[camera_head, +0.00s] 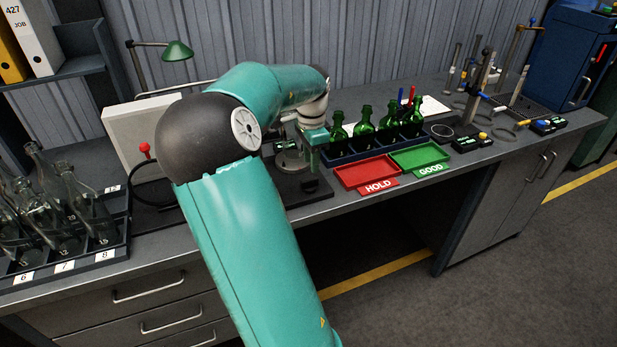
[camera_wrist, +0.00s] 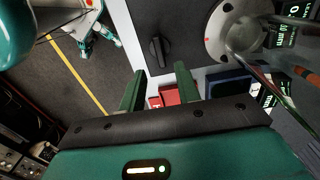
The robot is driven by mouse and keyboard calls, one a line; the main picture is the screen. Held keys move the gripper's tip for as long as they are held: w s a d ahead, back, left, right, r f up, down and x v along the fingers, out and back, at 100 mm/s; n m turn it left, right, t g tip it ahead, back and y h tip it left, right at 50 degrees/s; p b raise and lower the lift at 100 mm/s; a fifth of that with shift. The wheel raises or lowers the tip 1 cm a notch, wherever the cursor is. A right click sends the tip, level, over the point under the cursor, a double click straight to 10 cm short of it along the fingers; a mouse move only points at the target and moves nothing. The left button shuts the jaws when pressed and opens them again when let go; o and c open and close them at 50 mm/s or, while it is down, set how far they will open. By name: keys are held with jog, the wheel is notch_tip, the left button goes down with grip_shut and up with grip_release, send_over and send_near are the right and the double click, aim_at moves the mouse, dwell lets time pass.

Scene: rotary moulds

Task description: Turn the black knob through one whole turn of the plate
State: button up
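The black knob (camera_wrist: 158,50) stands on a dark base plate in the wrist view, just beyond my fingertips. It also shows in the head view as a small dark shape (camera_head: 310,184) at the front of the base, below my gripper. My gripper (camera_wrist: 160,76) is open, with its two green fingers apart and nothing between them. In the head view my gripper (camera_head: 315,138) points down above the base. The round grey plate (camera_wrist: 222,38) lies to the right of the knob in the wrist view, with a small red mark at its left edge.
A red HOLD tray (camera_head: 367,174) and a green GOOD tray (camera_head: 420,157) lie right of the base. Green bottles (camera_head: 365,118) stand in a dark rack behind them. Clear bottles (camera_head: 75,205) stand at the left. The workbench's front edge runs close to the knob.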

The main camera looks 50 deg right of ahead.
aim_at(310, 179)
notch_tip(310, 179, down, 6)
jog(key=shift+w+a+f, duration=0.1)
jog(key=shift+a+f, duration=0.05)
jog(key=shift+f, duration=0.1)
grip_shut()
